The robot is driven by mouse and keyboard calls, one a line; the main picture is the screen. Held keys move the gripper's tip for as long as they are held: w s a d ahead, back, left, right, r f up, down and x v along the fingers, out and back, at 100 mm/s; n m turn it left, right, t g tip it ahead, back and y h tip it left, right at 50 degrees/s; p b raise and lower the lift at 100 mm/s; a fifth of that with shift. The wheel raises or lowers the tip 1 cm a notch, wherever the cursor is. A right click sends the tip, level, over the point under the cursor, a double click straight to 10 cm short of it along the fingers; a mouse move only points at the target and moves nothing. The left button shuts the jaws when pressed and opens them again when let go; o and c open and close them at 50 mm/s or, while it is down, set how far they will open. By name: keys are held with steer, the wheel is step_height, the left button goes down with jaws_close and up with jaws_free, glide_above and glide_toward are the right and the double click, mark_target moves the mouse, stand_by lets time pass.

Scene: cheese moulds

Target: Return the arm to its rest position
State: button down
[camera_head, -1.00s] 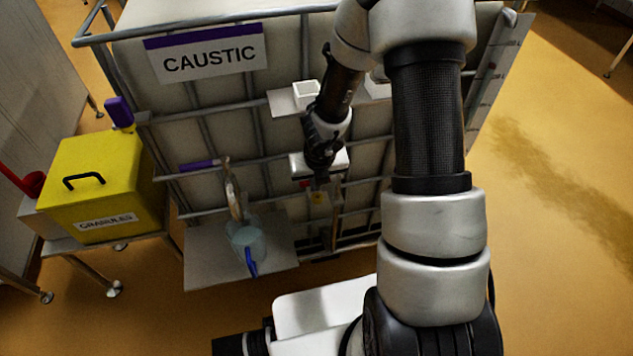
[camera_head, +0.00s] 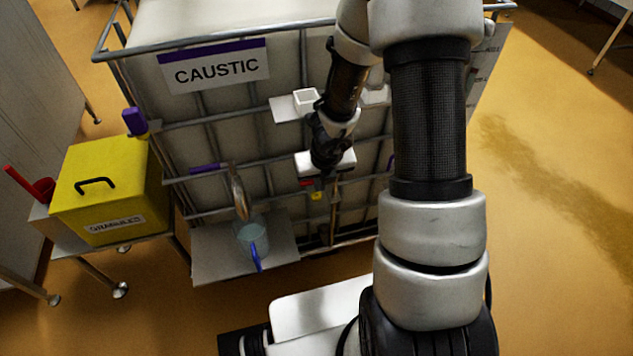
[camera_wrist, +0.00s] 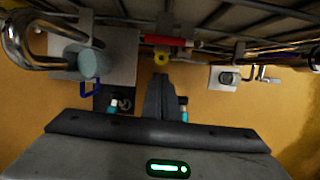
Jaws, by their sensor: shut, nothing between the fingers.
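My arm reaches forward and down in the head view, its wrist before the front of the caged tank marked CAUSTIC (camera_head: 285,50). My gripper (camera_head: 322,186) hangs near a small red part and a yellow part on the tank's front; its fingertips are hard to make out there. In the wrist view the fingers of my gripper (camera_wrist: 160,88) are together and hold nothing.
A pale jug with a blue handle (camera_head: 252,238) stands on a grey shelf (camera_head: 215,262) at the tank's front, left of my gripper. A yellow GRANULES box (camera_head: 110,195) stands on a stand at the left. A red scoop (camera_head: 35,188) lies beside it. Floor at right is clear.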

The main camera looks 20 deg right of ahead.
steer(key=p+v, duration=0.1)
steer(key=v, duration=0.3)
steer(key=shift+p, duration=0.4)
steer(key=a+r+n+t+y+p, duration=0.1)
steer(key=a+r+n+y+p, duration=0.2)
steer(key=r+n, duration=0.7)
steer(key=a+r+n+t+p, duration=0.2)
steer(key=a+r+n, duration=0.35)
steer(key=r, duration=0.95)
steer(key=s+r+n+p, duration=0.3)
steer(key=s+r+n, duration=0.6)
steer(key=r+n, duration=0.3)
steer(key=s+d+r+n+h+p, duration=0.2)
steer(key=s+d+r+n, duration=0.3)
steer(key=s+n, duration=0.3)
steer(key=shift+s+d+n+g+h, duration=0.3)
steer(key=shift+d+n+g+h, duration=0.15)
steer(key=shift+d, duration=0.3)
